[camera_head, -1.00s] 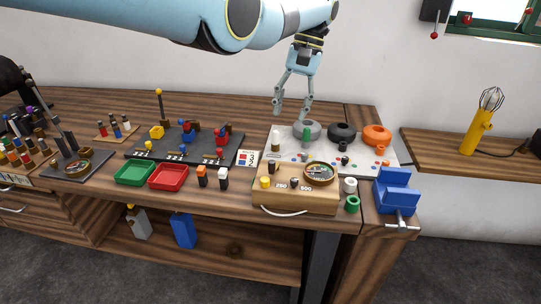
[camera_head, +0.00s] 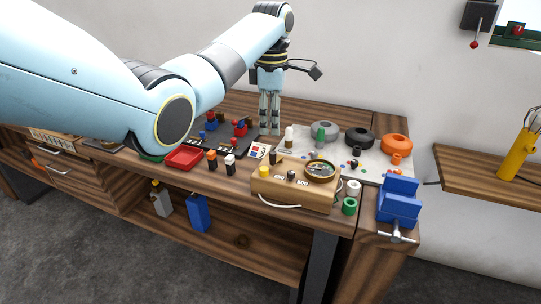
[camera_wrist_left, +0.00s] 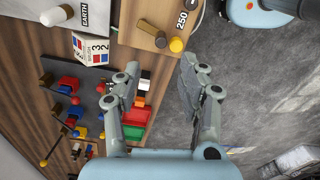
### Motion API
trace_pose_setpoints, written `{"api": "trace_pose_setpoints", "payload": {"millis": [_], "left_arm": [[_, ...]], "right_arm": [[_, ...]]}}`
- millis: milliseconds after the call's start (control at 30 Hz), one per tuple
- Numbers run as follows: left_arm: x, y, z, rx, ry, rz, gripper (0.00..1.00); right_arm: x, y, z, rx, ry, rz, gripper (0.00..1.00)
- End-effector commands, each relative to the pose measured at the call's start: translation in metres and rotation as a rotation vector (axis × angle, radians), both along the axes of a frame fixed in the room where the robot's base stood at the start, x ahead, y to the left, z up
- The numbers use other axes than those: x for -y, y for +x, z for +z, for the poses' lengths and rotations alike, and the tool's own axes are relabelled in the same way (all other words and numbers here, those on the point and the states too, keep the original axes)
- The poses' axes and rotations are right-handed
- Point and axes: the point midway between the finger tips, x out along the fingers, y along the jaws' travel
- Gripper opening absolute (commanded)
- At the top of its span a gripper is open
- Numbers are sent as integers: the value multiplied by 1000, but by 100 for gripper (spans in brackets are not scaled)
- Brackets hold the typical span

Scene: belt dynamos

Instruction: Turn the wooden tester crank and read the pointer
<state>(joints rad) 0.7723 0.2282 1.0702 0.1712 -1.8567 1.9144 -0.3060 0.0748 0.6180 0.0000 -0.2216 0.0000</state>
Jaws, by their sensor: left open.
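The wooden tester (camera_head: 285,193) is a light wood box near the bench front, with a round brass-rimmed dial (camera_head: 320,170) on top. A yellow knob (camera_head: 263,171), a dark knob (camera_head: 291,175) and labels 250 and 500 are on it. My right gripper is out of view.
A pale board (camera_head: 300,152) with grey, black and orange rings (camera_head: 396,145) lies behind the tester. A blue vise (camera_head: 398,202) stands right of it. A red tray (camera_head: 183,158) and small blocks (camera_head: 230,162) are to the left. My left arm hides the bench's left part.

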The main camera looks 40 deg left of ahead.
Motion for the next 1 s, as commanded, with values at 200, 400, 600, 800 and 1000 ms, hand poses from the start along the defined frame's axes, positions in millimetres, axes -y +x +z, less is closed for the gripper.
{"api": "trace_pose_setpoints", "payload": {"millis": [200,400,600,800,1000], "left_arm": [[2,-1,-42,-4,-1,-1,41],[2,-1,-78,-3,-1,-1,41],[2,-1,-94,0,-1,-2,41],[2,-1,-95,0,-1,-2,41],[2,-1,-95,0,-1,-2,25]], "right_arm": [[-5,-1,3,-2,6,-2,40],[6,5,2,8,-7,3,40],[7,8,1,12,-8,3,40],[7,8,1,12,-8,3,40],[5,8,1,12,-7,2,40]]}}
